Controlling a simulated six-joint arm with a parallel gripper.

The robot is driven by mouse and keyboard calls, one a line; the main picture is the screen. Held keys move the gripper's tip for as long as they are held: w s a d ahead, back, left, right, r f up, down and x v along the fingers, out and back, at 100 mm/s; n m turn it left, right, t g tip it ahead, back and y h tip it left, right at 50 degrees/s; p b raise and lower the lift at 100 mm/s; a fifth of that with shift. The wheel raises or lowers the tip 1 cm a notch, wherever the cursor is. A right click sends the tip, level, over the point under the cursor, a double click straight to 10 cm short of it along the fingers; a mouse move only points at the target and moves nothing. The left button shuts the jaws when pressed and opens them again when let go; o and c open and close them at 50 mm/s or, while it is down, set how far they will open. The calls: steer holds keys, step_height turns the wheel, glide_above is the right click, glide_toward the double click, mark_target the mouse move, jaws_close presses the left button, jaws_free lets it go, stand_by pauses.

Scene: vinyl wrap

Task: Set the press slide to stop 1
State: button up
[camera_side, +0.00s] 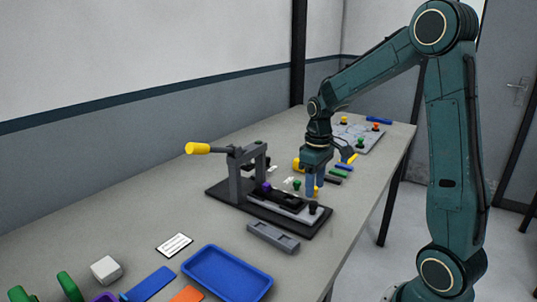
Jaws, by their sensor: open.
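The press (247,162) stands on a dark base plate (228,193) in the middle of the table, with a yellow-handled lever (198,148) sticking out to the left. Its slide (291,207) is a pale grey strip running out to the right from under the frame, with a black knob (313,207) near its right end. A purple piece (266,186) sits by the press frame. The stop markings are too small to read. My gripper (315,191) points down with blue fingers, open, just above and behind the knob; contact cannot be told.
A grey slotted block (273,237) lies in front of the press. A blue tray (227,273), a white card (174,245) and a white block (106,269) lie nearer. Small coloured parts (338,172) and a grey board (361,139) with knobs lie behind my gripper.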

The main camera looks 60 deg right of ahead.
mark_target(313, 202)
steer(key=shift+f, duration=2.6)
